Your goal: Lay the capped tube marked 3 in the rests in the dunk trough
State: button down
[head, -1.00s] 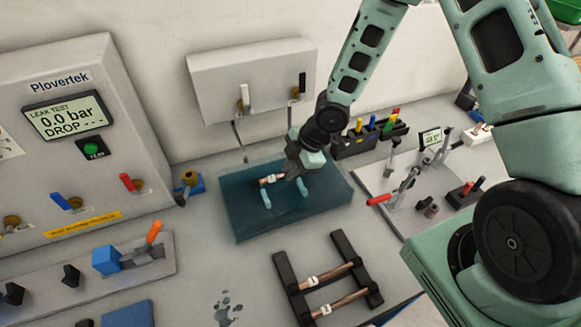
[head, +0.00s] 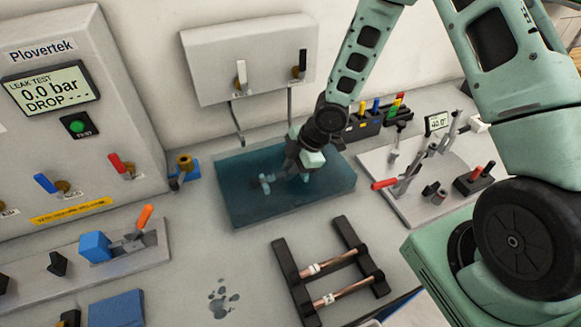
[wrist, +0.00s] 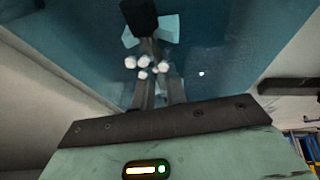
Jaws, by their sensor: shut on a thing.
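The dunk trough (head: 240,207) is a dark blue, water-filled box in the middle of the head view. My gripper (head: 302,171) reaches down into it, shut on the tube, which is now low in the water and mostly hidden. Its number label is not readable. A pale blue rest (head: 265,184) stands in the trough just left of my fingers. In the wrist view, my fingers (wrist: 160,88) point into the water. A black block (wrist: 140,17), perhaps the tube's cap, lies beyond them by a pale blue rest (wrist: 168,30). I cannot tell whether the tube touches the rests.
A black rack (head: 292,283) in front holds two copper tubes with white labels (head: 350,257). The leak test panel (head: 75,150) stands left, a valve box (head: 250,65) on the wall behind. A clamp fixture (head: 405,190) is at right. White bubbles (wrist: 143,66) show near my fingers.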

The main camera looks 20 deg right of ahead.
jog(key=shift+f, duration=0.3)
dwell(0.4)
jog(key=c, duration=1.3)
grip_release()
jog(key=shift+c, duration=0.2)
jog(key=p+v, duration=0.5)
jog(key=v, duration=1.2)
jog(key=shift+r+p, duration=0.25)
jog(key=shift+p, duration=0.1)
